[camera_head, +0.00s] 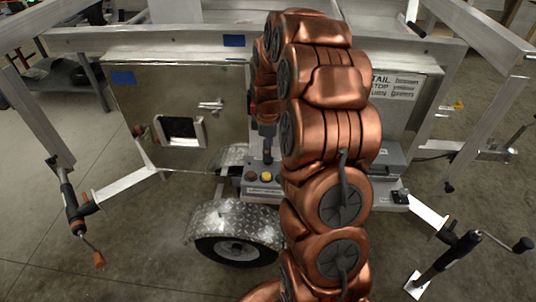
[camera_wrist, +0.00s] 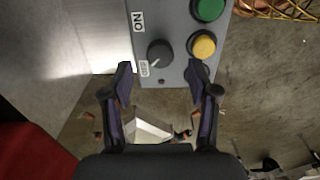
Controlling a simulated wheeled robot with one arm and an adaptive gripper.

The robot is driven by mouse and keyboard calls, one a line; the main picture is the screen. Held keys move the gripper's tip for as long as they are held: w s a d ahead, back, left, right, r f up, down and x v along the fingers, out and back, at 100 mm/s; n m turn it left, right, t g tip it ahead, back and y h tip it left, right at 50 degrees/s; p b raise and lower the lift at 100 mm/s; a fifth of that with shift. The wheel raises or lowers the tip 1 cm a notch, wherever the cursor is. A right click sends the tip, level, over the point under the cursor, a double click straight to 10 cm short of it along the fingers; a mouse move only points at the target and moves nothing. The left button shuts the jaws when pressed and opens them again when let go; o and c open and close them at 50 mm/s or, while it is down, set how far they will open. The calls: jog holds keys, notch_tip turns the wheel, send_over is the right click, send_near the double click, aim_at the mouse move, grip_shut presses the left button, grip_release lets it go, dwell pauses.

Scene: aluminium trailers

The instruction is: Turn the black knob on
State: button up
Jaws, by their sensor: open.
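The black knob (camera_wrist: 160,53) is round and sits on a grey control panel (camera_wrist: 176,76) in the wrist view. Its pale pointer mark slants down and left, toward the white OFF label (camera_wrist: 144,69). A white ON label (camera_wrist: 138,21) is above and left of the knob. My gripper (camera_wrist: 161,76) is open and empty. Its two fingertips are apart on either side of the knob's lower area in the picture, with no visible contact.
In the head view an aluminium trailer (camera_head: 180,100) with a wheel (camera_head: 237,249) surrounds the panel. Open concrete floor (camera_head: 130,260) lies at front left.

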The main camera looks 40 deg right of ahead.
jog(key=shift+f, duration=1.8)
jog(key=shift+c, duration=0.3)
grip_shut()
